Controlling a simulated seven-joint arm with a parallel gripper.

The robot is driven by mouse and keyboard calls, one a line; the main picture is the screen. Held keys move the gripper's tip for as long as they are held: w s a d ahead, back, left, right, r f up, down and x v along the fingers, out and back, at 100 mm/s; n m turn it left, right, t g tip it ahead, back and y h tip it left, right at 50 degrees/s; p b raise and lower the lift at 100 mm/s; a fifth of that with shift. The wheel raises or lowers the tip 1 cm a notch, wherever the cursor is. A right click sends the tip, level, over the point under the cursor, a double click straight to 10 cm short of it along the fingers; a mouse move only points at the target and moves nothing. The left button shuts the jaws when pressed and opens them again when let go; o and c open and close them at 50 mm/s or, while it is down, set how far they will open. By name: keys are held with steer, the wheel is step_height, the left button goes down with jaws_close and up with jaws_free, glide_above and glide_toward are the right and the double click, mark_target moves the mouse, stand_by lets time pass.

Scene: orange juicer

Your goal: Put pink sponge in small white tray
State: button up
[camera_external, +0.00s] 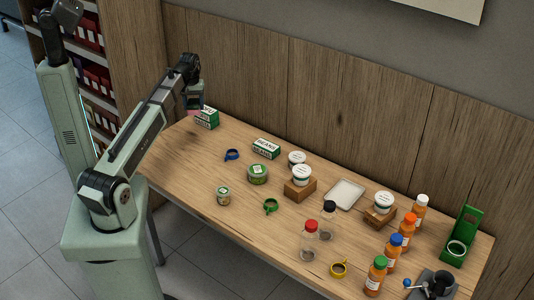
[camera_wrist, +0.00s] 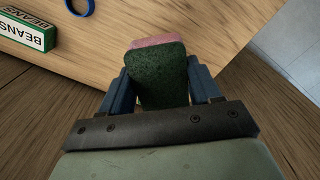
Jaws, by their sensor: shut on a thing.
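The sponge (camera_wrist: 158,78) is between the fingers of my gripper (camera_wrist: 160,82) in the wrist view. It has a pink layer on one end and a dark green scouring face toward the camera. In the external view, my gripper (camera_external: 194,105) is at the far left end of the table, raised near a green and white box, and a bit of pink shows at its tip. The small white tray (camera_external: 345,194) lies flat near the middle of the table, well to the right of my gripper, and looks empty.
Clear bottles (camera_external: 309,240) and orange juice bottles (camera_external: 376,275) stand to the right. The wooden wall (camera_external: 330,80) runs along the back.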

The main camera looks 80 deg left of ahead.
steer(key=w+d+f+m, duration=0.1)
steer(key=w+d, duration=0.1)
steer(key=w, duration=0.7)
steer(key=w+d+m, duration=0.1)
steer(key=w+d, duration=0.1)
steer(key=w, duration=0.6)
steer(key=m, duration=0.6)
glide_above(344, 196)
step_height(344, 196, down, 7)
steer(key=shift+f, duration=4.65)
steer(key=shift+f, duration=0.1)
steer(key=o, duration=0.7)
